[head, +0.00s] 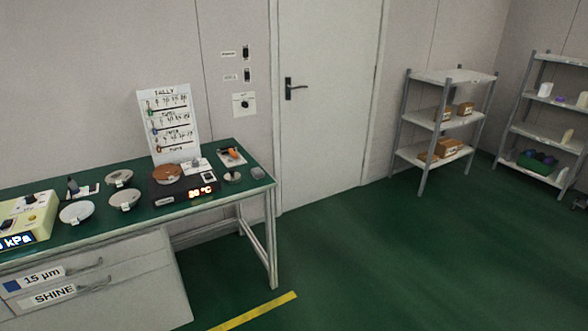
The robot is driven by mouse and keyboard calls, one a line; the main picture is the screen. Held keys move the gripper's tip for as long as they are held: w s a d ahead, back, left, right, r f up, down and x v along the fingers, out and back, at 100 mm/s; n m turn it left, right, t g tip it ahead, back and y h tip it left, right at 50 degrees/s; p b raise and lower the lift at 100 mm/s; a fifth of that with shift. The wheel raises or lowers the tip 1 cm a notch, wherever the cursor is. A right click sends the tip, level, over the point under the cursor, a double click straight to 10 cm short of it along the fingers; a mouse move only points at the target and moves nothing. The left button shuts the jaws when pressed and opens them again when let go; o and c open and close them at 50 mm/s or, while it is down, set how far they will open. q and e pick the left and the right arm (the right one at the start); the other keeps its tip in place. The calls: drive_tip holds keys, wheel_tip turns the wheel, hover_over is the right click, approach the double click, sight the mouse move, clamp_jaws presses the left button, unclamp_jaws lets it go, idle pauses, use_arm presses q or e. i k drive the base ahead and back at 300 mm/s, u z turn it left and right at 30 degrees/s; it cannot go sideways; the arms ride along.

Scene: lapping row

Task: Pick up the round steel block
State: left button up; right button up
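Neither of my grippers is in view. A small round grey metal piece with a knob on top (232,176) stands near the right end of the green-topped bench (215,204). A small grey block (258,173) sits to its right, close to the bench's right edge. Both are too small to tell for sure which is the round steel block. Several pale round discs lie further left, one of them at the front (77,214).
A hotplate-like unit with a red display (201,191) and a brown disc (166,174) are on the bench. A tally board (168,125) stands behind. A yellow instrument (30,215) is at left. Green floor (400,250) is open to the right; shelves (440,120) stand beyond the door.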

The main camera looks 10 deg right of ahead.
sight(233, 178)
drive_tip(key=z, duration=0.8)
drive_tip(key=i, duration=0.85)
drive_tip(key=z, duration=0.7)
drive_tip(key=i, duration=1.2)
drive_tip(key=u, duration=0.45)
drive_tip(key=i, duration=0.9)
drive_tip(key=u, duration=0.75)
